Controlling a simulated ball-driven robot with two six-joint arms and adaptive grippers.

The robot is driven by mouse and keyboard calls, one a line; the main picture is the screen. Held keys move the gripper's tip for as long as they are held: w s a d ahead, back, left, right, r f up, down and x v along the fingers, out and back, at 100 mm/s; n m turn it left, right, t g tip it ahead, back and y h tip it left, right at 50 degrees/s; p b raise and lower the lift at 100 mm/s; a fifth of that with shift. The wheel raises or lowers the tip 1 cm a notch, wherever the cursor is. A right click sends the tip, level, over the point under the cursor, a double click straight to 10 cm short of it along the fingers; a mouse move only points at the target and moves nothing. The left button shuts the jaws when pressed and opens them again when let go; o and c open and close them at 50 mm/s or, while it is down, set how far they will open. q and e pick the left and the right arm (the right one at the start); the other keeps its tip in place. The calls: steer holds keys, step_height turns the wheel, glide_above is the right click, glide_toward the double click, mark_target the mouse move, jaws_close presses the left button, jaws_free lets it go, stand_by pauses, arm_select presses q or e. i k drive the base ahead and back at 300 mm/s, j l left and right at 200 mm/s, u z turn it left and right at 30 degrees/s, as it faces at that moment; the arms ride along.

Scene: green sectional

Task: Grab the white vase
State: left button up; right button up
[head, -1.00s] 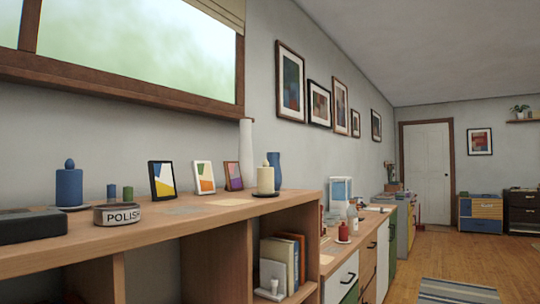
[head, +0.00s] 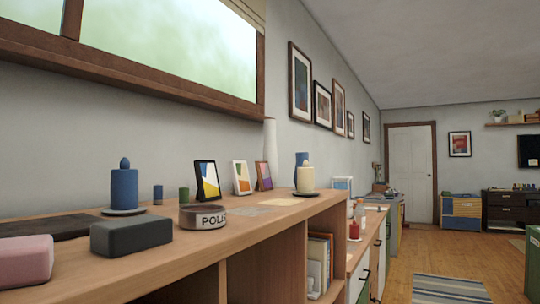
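The white vase (head: 270,145) is tall and slim and stands at the back of the wooden shelf top, against the wall. It is near the far end of the shelf, behind the small picture frames. Its lower part is hidden by the frame with a purple and orange picture (head: 264,176). A blue vase (head: 301,160) stands to its right, partly behind a cream candle (head: 305,179). Neither of my grippers shows in the head view.
The wooden shelf top (head: 240,228) also holds a blue candle (head: 124,187), a polish tin (head: 203,215), a dark grey block (head: 131,236) and a pink block (head: 22,262). The wood floor (head: 400,262) to the right is open, with a striped rug (head: 448,289).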

mark_target(270, 154)
steer(key=u, duration=0.3)
steer(key=i+l+u, duration=0.1)
steer(key=l+u, duration=0.25)
steer(key=i+l+u, duration=0.1)
steer(key=u, duration=0.3)
steer(key=l+u, duration=0.35)
